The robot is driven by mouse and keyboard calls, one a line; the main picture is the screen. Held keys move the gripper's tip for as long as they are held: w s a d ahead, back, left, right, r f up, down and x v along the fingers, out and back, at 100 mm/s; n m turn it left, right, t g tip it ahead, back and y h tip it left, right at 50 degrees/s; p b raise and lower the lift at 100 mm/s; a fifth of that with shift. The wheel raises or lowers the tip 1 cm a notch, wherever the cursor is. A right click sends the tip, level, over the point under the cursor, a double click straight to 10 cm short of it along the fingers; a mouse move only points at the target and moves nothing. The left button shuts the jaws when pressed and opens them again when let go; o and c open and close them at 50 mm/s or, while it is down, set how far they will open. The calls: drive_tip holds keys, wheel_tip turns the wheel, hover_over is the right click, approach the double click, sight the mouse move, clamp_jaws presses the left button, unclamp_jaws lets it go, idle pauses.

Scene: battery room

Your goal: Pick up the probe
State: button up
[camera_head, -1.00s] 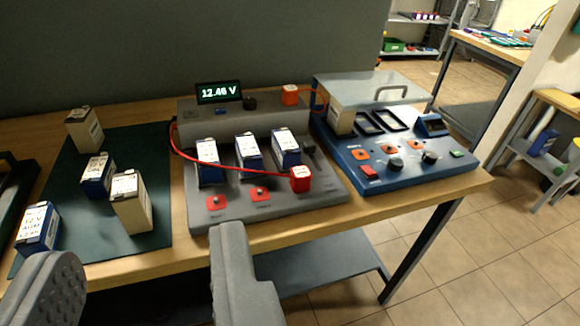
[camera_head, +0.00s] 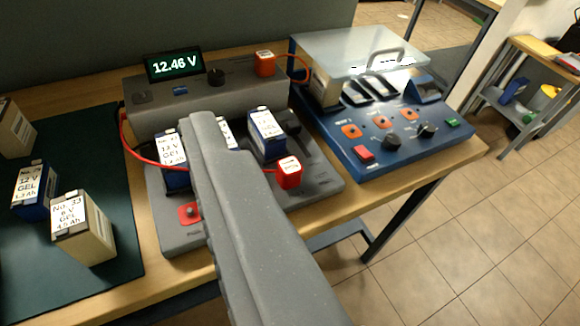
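The probe (camera_head: 289,172) is a small red block with a white top, at the front right of the grey tester (camera_head: 325,183). Its red cable (camera_head: 136,154) runs left, partly hidden behind my finger, and curves round the tester's left side. My gripper (camera_head: 200,122) shows as one large grey finger reaching over the tester, left of the probe. No other finger shows beside it; the second is out of view. Nothing is seen held, and the finger looks apart from the probe.
Several batteries stand in the tester, including a blue one (camera_head: 266,135) close behind the probe. A blue console (camera_head: 370,172) stands at right. Loose batteries, including a beige one (camera_head: 90,245), stand on the green mat (camera_head: 105,140).

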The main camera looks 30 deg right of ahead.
sight(285, 166)
drive_tip(key=w+d+f+g+h+p, duration=0.1)
drive_tip(key=w+d+f+h+p, duration=0.1)
drive_tip(key=w+d+f+p, duration=0.35)
drive_tip(key=w+d+f+g+h+p, duration=0.1)
drive_tip(key=w+d+f+p, duration=0.2)
drive_tip(key=w+d+f, duration=0.65)
drive_tip(key=s+d+f+t+y+p, duration=0.1)
drive_tip(key=s+d+f+y+p, duration=0.2)
drive_tip(key=f, duration=0.4)
drive_tip(key=s+d+f+y+p, duration=0.1)
drive_tip(key=d+f+p, duration=0.1)
drive_tip(key=f+p, duration=0.45)
drive_tip(key=b+x, duration=0.1)
drive_tip(key=x, duration=0.1)
drive_tip(key=b+x, duration=0.1)
drive_tip(key=x, duration=0.2)
drive_tip(key=b+x, duration=0.1)
drive_tip(key=x, duration=0.2)
drive_tip(key=shift+w+d+f, duration=0.1)
drive_tip(key=shift+d+f, duration=0.05)
drive_tip(key=shift+f, duration=0.35)
drive_tip(key=shift+b+x, duration=0.6)
drive_tip(key=shift+x, duration=2.05)
drive_tip(key=c, duration=1.2)
drive_tip(key=shift+o, duration=0.2)
drive_tip(key=shift+r, duration=0.15)
